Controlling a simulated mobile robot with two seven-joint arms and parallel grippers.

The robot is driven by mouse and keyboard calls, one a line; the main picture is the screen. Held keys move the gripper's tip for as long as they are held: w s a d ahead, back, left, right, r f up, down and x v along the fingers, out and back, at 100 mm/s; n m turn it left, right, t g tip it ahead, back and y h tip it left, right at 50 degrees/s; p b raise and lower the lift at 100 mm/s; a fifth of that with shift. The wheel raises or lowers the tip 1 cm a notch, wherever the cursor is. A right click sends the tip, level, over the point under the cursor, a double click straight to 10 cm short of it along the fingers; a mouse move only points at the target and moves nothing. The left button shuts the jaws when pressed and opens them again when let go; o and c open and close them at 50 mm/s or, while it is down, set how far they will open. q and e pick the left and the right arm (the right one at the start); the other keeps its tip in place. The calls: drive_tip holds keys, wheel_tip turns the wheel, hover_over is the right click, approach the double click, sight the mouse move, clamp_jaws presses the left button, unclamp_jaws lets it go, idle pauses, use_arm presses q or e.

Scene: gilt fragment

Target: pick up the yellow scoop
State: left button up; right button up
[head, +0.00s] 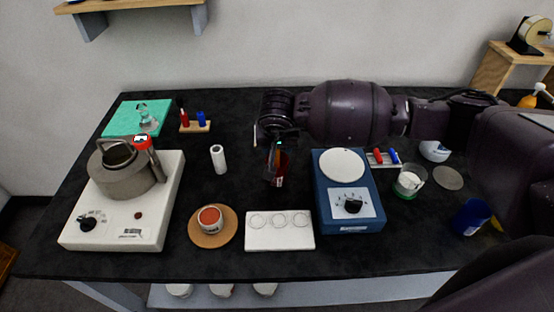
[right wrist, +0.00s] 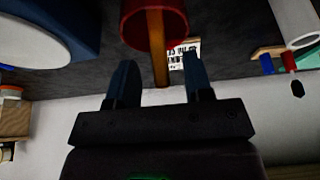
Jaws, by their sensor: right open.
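A yellow-orange handle (right wrist: 157,50), which looks like the yellow scoop, stands in a red cup (right wrist: 150,12) in the right wrist view. Its lower end is hidden inside the cup. My right gripper (right wrist: 160,62) is open, with one finger on each side of the handle; whether they touch it I cannot tell. In the head view the red cup (head: 282,168) is mostly hidden by my right gripper (head: 276,150), and the handle is not clear there. My left gripper is not in view.
A blue stirrer (head: 330,205) stands just right of the cup, and a white plate with rings (head: 279,240) in front. A white roll (head: 218,158) and a hot plate (head: 160,215) with a kettle (head: 125,175) stand left. A dark blue cup (head: 470,216) is far right.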

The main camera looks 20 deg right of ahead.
sight(277, 154)
drive_tip(key=shift+c, duration=0.3)
clamp_jaws()
drive_tip(key=shift+r, duration=0.1)
wheel_tip(277, 154, up, 20)
drive_tip(key=shift+b, duration=0.45)
